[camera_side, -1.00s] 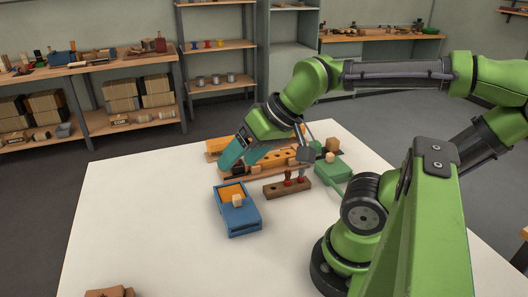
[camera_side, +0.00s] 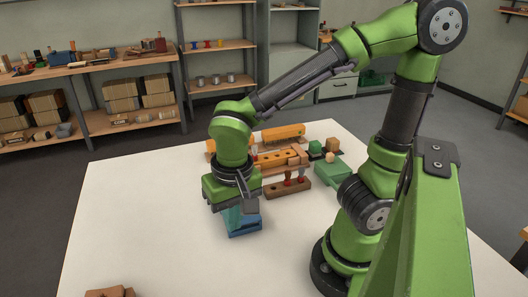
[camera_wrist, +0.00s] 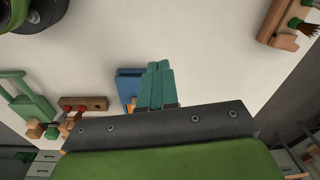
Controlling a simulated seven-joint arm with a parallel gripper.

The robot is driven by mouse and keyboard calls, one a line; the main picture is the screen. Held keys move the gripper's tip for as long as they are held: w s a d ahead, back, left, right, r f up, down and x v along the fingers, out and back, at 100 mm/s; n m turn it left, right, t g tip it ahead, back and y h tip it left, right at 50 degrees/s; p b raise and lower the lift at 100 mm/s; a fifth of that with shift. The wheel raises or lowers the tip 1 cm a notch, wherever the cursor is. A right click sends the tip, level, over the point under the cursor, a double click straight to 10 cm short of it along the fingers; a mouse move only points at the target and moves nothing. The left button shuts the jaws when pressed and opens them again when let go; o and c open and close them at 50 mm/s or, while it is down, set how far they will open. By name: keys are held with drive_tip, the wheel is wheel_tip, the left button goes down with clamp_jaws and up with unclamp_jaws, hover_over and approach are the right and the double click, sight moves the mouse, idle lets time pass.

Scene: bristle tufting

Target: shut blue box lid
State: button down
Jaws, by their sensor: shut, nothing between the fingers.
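The blue box (camera_side: 245,230) stands on the white table, mostly hidden behind my gripper in the side view. In the wrist view, part of the blue box (camera_wrist: 127,73) shows beside the fingers, with a bit of orange at its lower end. My gripper (camera_side: 232,222) points down over the box, its teal fingers together and empty. The fingers (camera_wrist: 160,66) overlap the box in the wrist view; whether they touch it I cannot tell. The lid's position is hidden from me.
A wooden holder (camera_side: 287,189) with red-ended pieces stands just right of the box. A perforated wooden rack (camera_side: 270,158) and an orange block (camera_side: 283,134) lie behind. The table's front and left are mostly clear.

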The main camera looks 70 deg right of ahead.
drive_tip(key=f+m+h, duration=0.1)
drive_tip(key=m+h, duration=0.6)
drive_tip(key=m, duration=1.2)
approach(248, 217)
drive_tip(key=x, duration=0.4)
drive_tip(key=shift+w+f, duration=0.1)
drive_tip(key=shift+f, duration=0.05)
drive_tip(key=shift+w+d+f, duration=0.15)
drive_tip(key=shift+w+d, duration=0.7)
drive_tip(key=shift+d, duration=0.05)
drive_tip(key=shift+w+d, duration=0.55)
drive_tip(key=shift+w, duration=0.1)
